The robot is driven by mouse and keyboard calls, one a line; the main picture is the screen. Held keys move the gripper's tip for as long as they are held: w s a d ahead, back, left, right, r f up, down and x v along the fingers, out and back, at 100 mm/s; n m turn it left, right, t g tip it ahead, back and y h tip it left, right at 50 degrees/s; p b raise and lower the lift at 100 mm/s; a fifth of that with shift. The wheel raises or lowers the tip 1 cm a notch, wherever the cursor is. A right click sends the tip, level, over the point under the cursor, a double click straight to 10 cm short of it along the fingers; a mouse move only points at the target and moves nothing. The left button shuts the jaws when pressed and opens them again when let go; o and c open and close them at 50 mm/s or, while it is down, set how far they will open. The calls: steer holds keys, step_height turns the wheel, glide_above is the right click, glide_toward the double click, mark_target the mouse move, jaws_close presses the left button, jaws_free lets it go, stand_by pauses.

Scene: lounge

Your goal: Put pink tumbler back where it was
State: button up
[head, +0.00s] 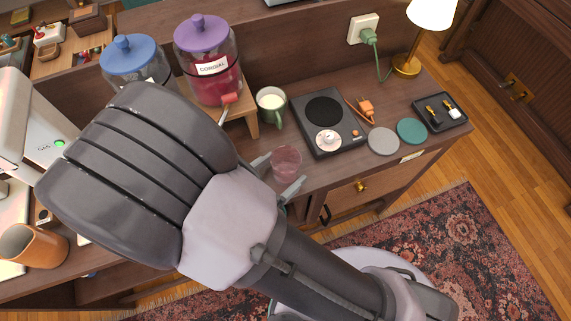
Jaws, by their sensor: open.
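The pink tumbler (286,165) stands upright on the dark wooden cabinet top, near its front edge. It is a small translucent pink glass. My gripper (278,175) is open, with one grey finger to the left of the tumbler and the other at its lower right. The tumbler shows between the fingertips; I cannot tell whether either finger touches it. My arm covers the palm of the gripper and much of the cabinet top to the left.
A green mug (271,106) and a black hot plate (330,118) stand behind the tumbler. Grey (383,141) and green coasters (411,131) lie to the right. The cordial jar (211,72) on a wooden stand is behind left. Bare wood lies right of the tumbler.

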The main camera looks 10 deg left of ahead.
steer(key=p+v, duration=0.3)
steer(key=v, duration=0.7)
steer(key=shift+s+r+p, duration=0.1)
steer(key=shift+r+p, duration=0.05)
steer(key=shift+p, duration=0.15)
steer(key=w+d+r+m+g+y, duration=0.1)
steer(key=w+d+r+m+g, duration=0.1)
steer(key=d+r+m+g, duration=0.5)
steer(key=w+d+r+m+g, duration=0.1)
steer(key=d+r+m+g, duration=0.25)
steer(key=d+m, duration=0.65)
steer(key=d+r+m+t+y, duration=0.2)
steer(key=r+m, duration=0.3)
steer(key=m, duration=0.4)
steer(key=d+r+m+t+y, duration=0.2)
steer(key=r+m+y, duration=0.3)
steer(key=m, duration=0.4)
steer(key=shift+s+d+r, duration=0.15)
steer(key=shift+d+r, duration=0.15)
steer(key=shift+r, duration=0.45)
steer(key=shift+t, duration=0.25)
